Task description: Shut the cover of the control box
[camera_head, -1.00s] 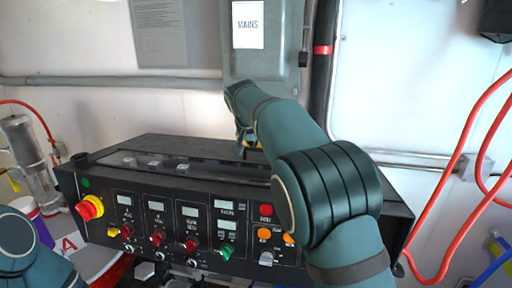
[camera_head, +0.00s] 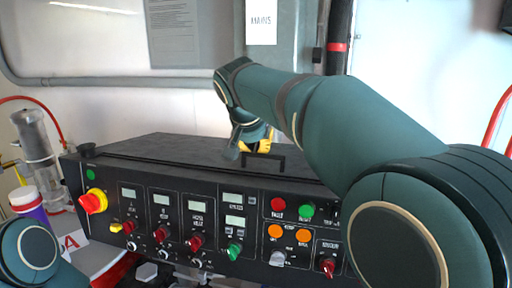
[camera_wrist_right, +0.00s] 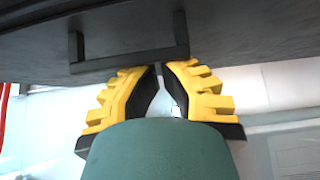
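The control box (camera_head: 150,220) is a black console with a sloped front panel of knobs and displays. Its dark cover (camera_head: 180,147) lies nearly flat over the top in the head view; I cannot tell whether it sits fully down. A black bracket handle (camera_head: 277,157) stands near its front edge. My right gripper (camera_head: 256,147) is at this handle, partly hidden by its wrist. In the right wrist view, the yellow fingers (camera_wrist_right: 162,66) have their tips nearly together beside the handle bar (camera_wrist_right: 130,60), with nothing visible held. My left gripper is out of view; only my left arm shows.
A grey MAINS cabinet (camera_head: 263,60) stands behind the box. A white bottle with a purple band (camera_head: 30,204) and a clear cylinder (camera_head: 33,135) are at the left. A red emergency knob (camera_head: 93,201) sticks out of the panel. Hoses hang at the right.

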